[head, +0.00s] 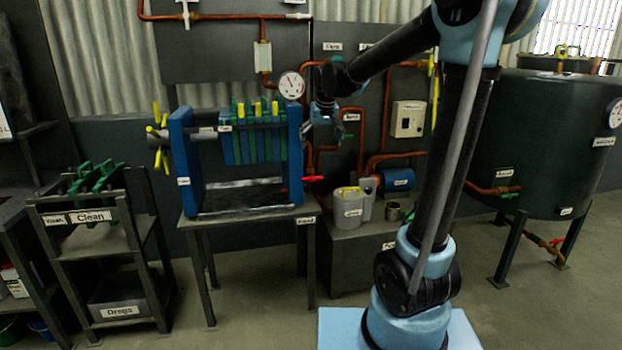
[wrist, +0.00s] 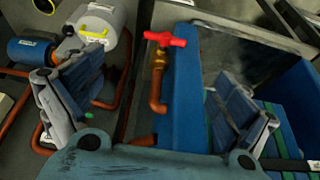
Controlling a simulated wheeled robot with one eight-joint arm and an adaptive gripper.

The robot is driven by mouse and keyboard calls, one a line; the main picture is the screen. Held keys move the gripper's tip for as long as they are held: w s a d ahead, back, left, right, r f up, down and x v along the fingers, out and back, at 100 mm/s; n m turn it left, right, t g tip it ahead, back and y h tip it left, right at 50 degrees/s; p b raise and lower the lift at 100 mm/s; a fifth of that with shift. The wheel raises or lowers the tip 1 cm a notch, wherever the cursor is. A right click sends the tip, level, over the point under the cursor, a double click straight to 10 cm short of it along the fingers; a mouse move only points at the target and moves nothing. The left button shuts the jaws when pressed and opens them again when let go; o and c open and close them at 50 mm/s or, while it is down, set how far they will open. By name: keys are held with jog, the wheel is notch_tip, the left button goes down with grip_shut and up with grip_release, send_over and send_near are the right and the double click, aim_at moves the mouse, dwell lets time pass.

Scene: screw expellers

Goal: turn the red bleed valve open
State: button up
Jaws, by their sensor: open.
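The red bleed valve (head: 313,178) sticks out from the lower right side of the blue press frame (head: 294,150). In the wrist view the red handle (wrist: 165,39) sits crosswise on a brass body (wrist: 158,62) with a bent copper pipe, beside the blue end plate (wrist: 181,85). My gripper (head: 322,125) is above the valve, at the right end of the press. In the wrist view my gripper (wrist: 155,88) is open and empty. Its two fingers stand wide apart, with the valve visible between and beyond them, not touching.
A grey pump (head: 352,204) and blue motor (head: 398,180) stand on a low plinth right of the press. Copper pipes (head: 360,130) run up the panel behind my gripper. A pressure gauge (head: 291,85) is above the press. A large dark tank (head: 545,140) stands at right.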

aim_at(313, 178)
jog(key=x, duration=1.1)
jog(key=a+x, duration=0.1)
jog(key=x, duration=0.4)
jog(key=shift+a+f, duration=0.1)
jog(key=shift+f, duration=0.1)
jog(key=shift+c, duration=0.2)
